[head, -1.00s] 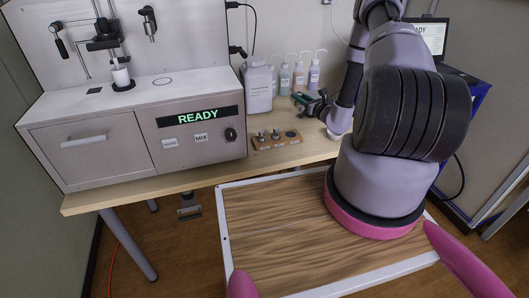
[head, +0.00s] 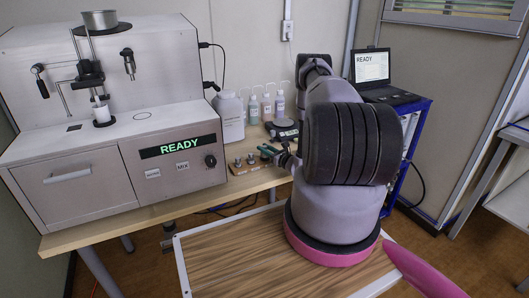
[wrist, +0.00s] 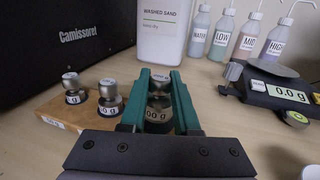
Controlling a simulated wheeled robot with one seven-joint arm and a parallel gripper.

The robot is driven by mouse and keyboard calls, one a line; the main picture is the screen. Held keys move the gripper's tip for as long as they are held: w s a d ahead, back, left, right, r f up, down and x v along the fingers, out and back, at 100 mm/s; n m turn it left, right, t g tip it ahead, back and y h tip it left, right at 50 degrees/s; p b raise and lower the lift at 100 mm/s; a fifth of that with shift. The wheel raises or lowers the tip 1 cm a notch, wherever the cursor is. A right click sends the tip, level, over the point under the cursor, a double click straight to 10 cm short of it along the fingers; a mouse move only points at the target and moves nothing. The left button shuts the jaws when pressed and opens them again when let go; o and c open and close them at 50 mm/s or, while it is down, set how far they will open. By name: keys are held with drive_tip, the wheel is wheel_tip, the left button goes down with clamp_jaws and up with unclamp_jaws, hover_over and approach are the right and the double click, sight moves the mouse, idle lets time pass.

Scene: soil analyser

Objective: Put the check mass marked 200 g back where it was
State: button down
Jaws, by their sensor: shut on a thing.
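My gripper (wrist: 157,92) has green fingers shut on a metal check mass (wrist: 158,106). Its label is partly covered, with "00 g" readable. The wooden mass block (wrist: 62,112) lies just left of the fingers, holding two other metal masses, one at the left (wrist: 72,88) and one nearer the fingers (wrist: 109,97). In the head view my gripper (head: 271,151) is at the right end of the block (head: 238,169). I cannot tell whether the held mass touches the block, as the fingers hide its base.
The balance (wrist: 274,88) reads 0.0 g at the right, its pan empty. Behind stand a washed sand container (wrist: 160,30) and several labelled bottles (wrist: 222,38). The analyser (head: 120,175) reads READY left of the block. A laptop (head: 378,76) stands at the right.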

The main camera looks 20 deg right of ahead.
drive_tip(key=shift+f, duration=0.6)
drive_tip(key=shift+f, duration=0.1)
drive_tip(key=c, duration=0.6)
unclamp_jaws()
drive_tip(key=shift+c, duration=0.2)
